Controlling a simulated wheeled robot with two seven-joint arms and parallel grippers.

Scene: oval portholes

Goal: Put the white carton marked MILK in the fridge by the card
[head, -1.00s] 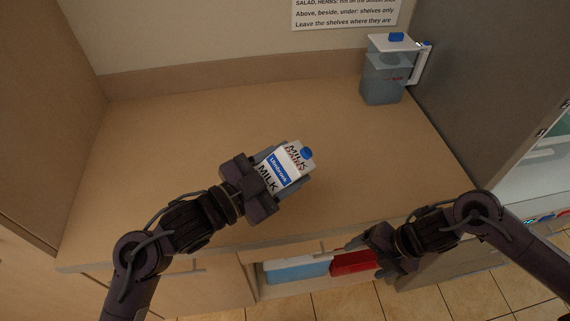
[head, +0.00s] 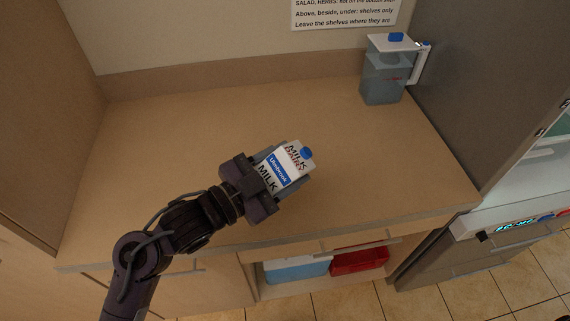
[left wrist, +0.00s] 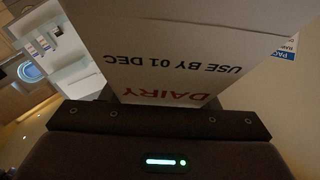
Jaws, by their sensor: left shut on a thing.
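The white milk carton (head: 281,168) has a blue cap, a blue band and the words MILK and DAIRY. My left gripper (head: 262,182) is shut on it over the counter, and the carton is tilted. In the left wrist view the carton (left wrist: 180,60) fills the middle and reads DAIRY and USE BY 01 DEC. The card (head: 346,14) is on the wall at the top; only its lower lines show, about salad, herbs and shelves. The fridge (head: 535,150) stands at the right, with part of its lit inside showing. My right gripper is out of the head view.
A clear jug (head: 384,78) with a blue-topped white lid stands at the counter's back right corner. The rest of the counter (head: 180,130) is bare. Below it, an open cubby holds a blue bin (head: 296,271) and a red bin (head: 358,262).

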